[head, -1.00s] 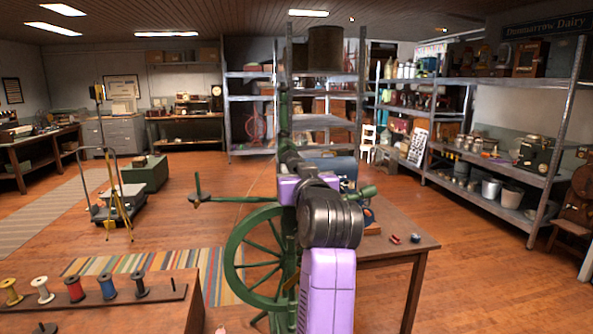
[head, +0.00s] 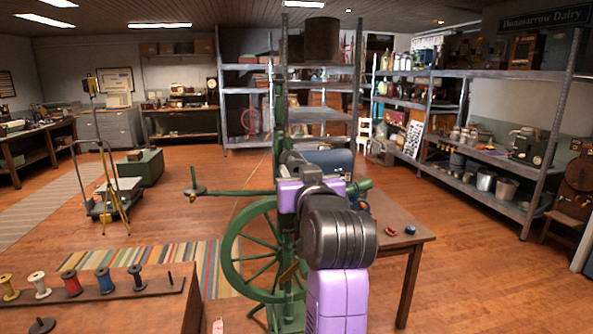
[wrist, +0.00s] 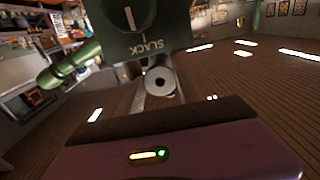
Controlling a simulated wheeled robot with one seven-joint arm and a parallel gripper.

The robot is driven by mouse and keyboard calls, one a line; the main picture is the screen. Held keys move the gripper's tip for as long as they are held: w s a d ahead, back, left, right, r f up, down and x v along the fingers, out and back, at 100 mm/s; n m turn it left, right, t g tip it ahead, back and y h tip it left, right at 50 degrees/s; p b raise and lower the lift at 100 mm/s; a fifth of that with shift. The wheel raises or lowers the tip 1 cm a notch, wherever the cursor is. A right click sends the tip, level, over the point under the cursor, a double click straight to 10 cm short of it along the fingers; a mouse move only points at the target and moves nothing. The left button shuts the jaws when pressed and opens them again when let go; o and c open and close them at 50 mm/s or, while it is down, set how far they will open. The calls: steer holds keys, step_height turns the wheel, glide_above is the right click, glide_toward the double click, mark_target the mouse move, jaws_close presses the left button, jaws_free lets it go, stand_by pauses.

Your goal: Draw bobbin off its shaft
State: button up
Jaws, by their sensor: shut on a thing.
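A green spinning wheel (head: 236,250) stands in the middle of the head view. My arm covers much of its upper part, and my gripper is hidden there. In the wrist view, a pale round end with a dark centre hole (wrist: 160,82), seemingly the bobbin's, sits at my gripper (wrist: 158,90) below a dark green block marked SLACK (wrist: 140,30). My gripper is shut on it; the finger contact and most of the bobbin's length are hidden. I cannot tell whether the shaft is still inside it.
A bench at lower left carries a wooden rack (head: 155,280) with several upright spools, one of them red (head: 71,283). A wooden table (head: 405,240) with small red and blue items stands right of the wheel. Open floor lies beyond at left.

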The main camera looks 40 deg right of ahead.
steer(key=v, duration=0.6)
stand_by(0.7)
